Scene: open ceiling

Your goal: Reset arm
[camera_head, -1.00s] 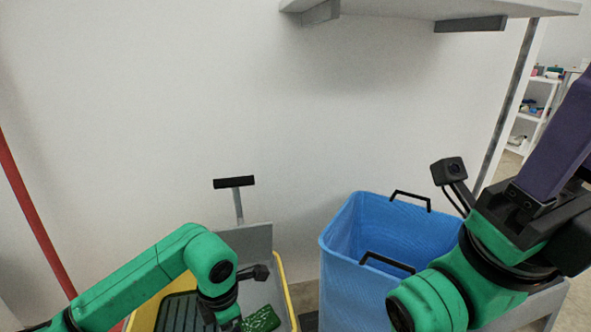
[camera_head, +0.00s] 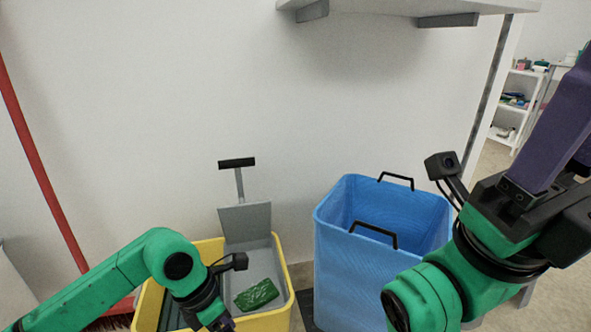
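My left arm comes in from the lower left. I cannot tell how far either gripper is open. A crumpled green packet (camera_head: 257,294) lies on a grey surface inside the yellow bin (camera_head: 287,276), right of my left gripper and apart from it.
A tall blue bin (camera_head: 345,285) with black handles stands between my arms, close to my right arm. A grey panel with a black T-handle (camera_head: 237,163) rises behind the yellow bin. A red broom (camera_head: 45,185) leans at left. A shelf (camera_head: 400,8) overhangs at top.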

